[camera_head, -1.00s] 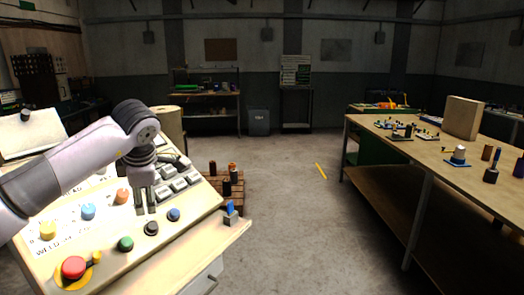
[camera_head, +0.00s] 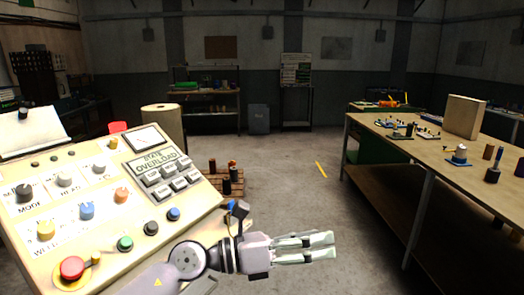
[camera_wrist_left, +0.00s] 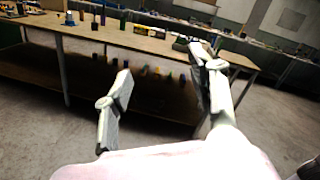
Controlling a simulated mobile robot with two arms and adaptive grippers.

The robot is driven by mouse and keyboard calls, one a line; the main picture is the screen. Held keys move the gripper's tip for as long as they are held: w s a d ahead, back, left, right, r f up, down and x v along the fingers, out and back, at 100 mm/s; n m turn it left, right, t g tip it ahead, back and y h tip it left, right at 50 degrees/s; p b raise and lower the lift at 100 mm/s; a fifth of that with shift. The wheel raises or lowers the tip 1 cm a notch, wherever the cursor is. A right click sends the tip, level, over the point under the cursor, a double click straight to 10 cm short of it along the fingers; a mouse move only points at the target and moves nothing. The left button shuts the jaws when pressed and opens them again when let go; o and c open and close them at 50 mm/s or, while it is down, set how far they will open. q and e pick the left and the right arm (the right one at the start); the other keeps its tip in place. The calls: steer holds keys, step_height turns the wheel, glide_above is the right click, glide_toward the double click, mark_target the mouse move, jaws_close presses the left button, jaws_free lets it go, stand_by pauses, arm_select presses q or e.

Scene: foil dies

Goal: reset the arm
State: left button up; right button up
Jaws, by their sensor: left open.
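My left gripper (camera_head: 320,246) is in the lower middle of the head view, its fingers pointing right over the floor, past the right edge of the control panel. It is open and empty. In the left wrist view my left gripper (camera_wrist_left: 160,95) shows its two fingers spread apart, with nothing between them but the distant workbench and floor. The control panel (camera_head: 190,205) stands at the left with a red mushroom button (camera_head: 72,268), a green button (camera_head: 125,243), a blue button (camera_head: 173,214) and a block of grey keys. My right gripper is not in view.
A wooden workbench (camera_head: 400,150) with small parts stands at the right; it also shows in the left wrist view (camera_wrist_left: 130,40). A slatted pallet (camera_head: 233,190) with small cylinders is behind the panel.

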arm_select(q)
steer(key=w+a+n+t+y, duration=0.2)
steer(key=a+n+t+y, duration=0.2)
steer(key=a+n+t, duration=0.65)
steer(key=w+a+n+t+y, duration=0.2)
steer(key=a+n+t+y, duration=0.3)
steer(key=n, duration=1.1)
steer(key=s+a+f+n+g+y, duration=0.3)
steer(key=a+f+n+y, duration=0.3)
steer(key=f, duration=0.4)
steer(key=s+a+f+n+g+y, duration=0.25)
steer(key=a+f+n, duration=0.25)
steer(key=f+n, duration=0.4)
steer(key=s+a+f+n+g, duration=0.2)
steer(key=s+f+g, duration=0.3)
steer(key=s+f, duration=0.5)
steer(key=s+a+f+n+g, duration=0.15)
steer(key=s+f+g, duration=0.4)
steer(key=s, duration=0.85)
step_height(320, 180, down, 28)
steer(key=s, duration=0.2)
steer(key=s+a+f+g, duration=0.2)
steer(key=s+a+f, duration=0.1)
steer(key=s+f, duration=1.1)
steer(key=shift+s+f+m, duration=0.3)
steer(key=shift+s, duration=0.8)
